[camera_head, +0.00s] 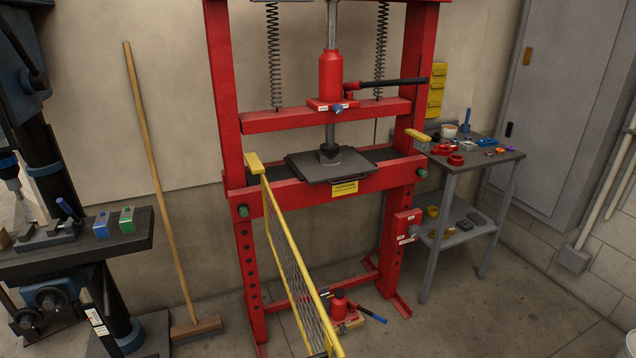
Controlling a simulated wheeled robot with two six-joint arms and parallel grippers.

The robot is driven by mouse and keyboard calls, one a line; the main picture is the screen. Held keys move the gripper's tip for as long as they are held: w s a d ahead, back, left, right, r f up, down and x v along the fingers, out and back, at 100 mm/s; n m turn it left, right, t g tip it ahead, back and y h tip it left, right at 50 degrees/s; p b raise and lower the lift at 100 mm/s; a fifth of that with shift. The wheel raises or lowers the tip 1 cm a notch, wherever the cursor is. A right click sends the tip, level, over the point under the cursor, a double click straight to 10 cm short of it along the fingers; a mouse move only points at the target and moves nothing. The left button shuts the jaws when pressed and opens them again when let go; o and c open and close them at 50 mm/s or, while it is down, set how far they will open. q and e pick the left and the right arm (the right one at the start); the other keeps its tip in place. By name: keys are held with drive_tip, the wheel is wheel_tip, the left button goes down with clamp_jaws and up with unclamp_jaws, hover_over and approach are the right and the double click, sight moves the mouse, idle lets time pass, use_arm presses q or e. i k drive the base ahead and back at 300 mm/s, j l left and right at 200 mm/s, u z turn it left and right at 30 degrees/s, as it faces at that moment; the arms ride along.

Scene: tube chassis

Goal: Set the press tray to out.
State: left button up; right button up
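The press tray (310,170) is a flat dark plate with a thin dark handle at its front edge. It lies on the bed of the red shop press (285,198), under the ram (330,152). Its front edge reaches the front red beam, above a yellow label (345,188). The ram's tip is at or just above the plate; I cannot tell if they touch. Neither of my grippers is in view.
A yellow-framed mesh guard (296,265) swings out from the press's left post toward me. A red bottle jack (340,305) stands on the floor. A tool table (470,160) is right; a drill press (70,240) and broom (160,190) are left.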

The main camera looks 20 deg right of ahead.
sight(352, 164)
drive_tip(key=i+l+u, duration=0.1)
drive_tip(key=u, duration=0.35)
drive_tip(key=l+u, duration=0.4)
drive_tip(key=i+l+u, duration=0.1)
drive_tip(key=u, duration=0.35)
